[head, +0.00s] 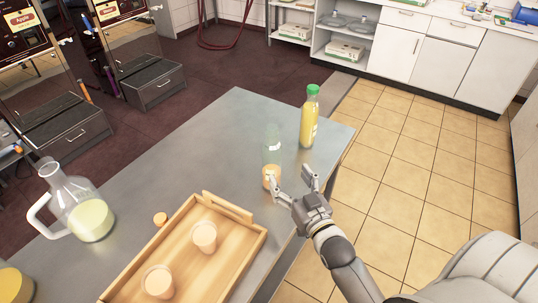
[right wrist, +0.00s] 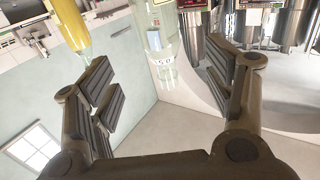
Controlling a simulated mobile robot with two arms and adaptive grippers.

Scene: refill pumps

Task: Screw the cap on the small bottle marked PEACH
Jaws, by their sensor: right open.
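A clear bottle (head: 272,152) with peach-coloured liquid at its bottom stands upright on the metal table; I see no cap on it. Its label is too small to read in the head view. A clear bottle with a label, apparently the same one, shows between my fingers in the right wrist view (right wrist: 153,40). A small orange cap (head: 160,218) lies on the table left of the tray. My right gripper (head: 293,181) is open, close beside the bottle's lower part, its fingers apart and holding nothing. My left gripper is not in view.
A bottle of yellow liquid with a green cap (head: 310,118) stands just right of the clear one. A wooden tray (head: 259,236) holds two cups (head: 204,237). A glass jug (head: 88,212) stands at the left.

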